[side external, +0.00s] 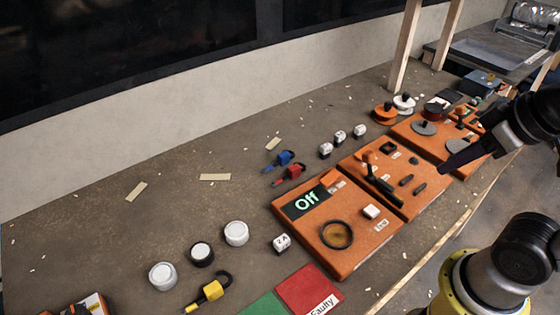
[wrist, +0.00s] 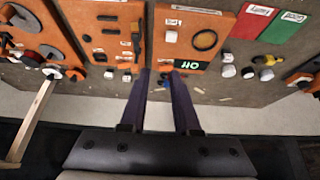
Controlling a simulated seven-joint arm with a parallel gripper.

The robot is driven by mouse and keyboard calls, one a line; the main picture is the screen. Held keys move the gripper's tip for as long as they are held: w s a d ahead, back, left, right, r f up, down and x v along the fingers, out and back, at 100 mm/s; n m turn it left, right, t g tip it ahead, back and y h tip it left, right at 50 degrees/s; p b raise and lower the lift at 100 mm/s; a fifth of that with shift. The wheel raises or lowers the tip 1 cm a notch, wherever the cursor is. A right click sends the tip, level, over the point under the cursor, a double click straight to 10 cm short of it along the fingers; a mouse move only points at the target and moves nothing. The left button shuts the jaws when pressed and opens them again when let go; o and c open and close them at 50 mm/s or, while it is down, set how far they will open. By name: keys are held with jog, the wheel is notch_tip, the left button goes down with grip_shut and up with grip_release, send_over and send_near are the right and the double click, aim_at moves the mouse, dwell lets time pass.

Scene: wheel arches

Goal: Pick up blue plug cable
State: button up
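The blue plug cable (side external: 281,160) lies on the brown bench, left of the orange panels and just behind a red plug cable (side external: 289,175). In the wrist view the blue plug cable (wrist: 166,84) is small and shows between my finger tips, partly hidden by the right one. My gripper (side external: 444,170) hangs over the right-hand orange panels in the side view, well to the right of the blue plug cable. In the wrist view the two dark fingers of my gripper (wrist: 159,74) stand apart with nothing held between them.
Orange panels (side external: 355,262) with knobs and switches fill the bench's right half. White cubes (side external: 326,150) stand near the plug cables. A yellow plug cable (side external: 211,291) and round caps (side external: 236,233) lie at front left. A wooden post (side external: 407,45) rises behind. The back-left bench is mostly clear.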

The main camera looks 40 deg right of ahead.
jog(key=o, duration=0.4)
